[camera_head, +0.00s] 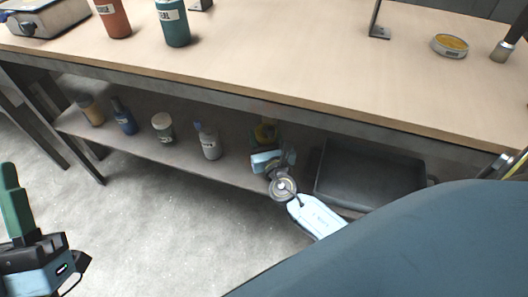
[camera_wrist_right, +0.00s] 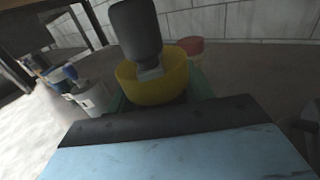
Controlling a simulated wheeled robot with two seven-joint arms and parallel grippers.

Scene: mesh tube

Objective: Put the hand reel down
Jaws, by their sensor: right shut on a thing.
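The hand reel, with a yellow drum (camera_wrist_right: 155,88) and a dark grey handle or knob (camera_wrist_right: 137,35), is close in front of my right gripper in the right wrist view. Whether the reel touches the shelf is hidden. My left gripper (camera_head: 12,200), with green fingers, is at the lower left over the floor, away from the shelf; its opening is unclear.
The lower shelf (camera_head: 150,146) holds several bottles and jars; a white bottle (camera_head: 209,143) is nearest, left of the reel. A dark tray (camera_head: 370,178) is just right of my gripper. The tabletop edge (camera_head: 300,112) hangs above. A reddish tub (camera_wrist_right: 190,45) stands beyond the reel.

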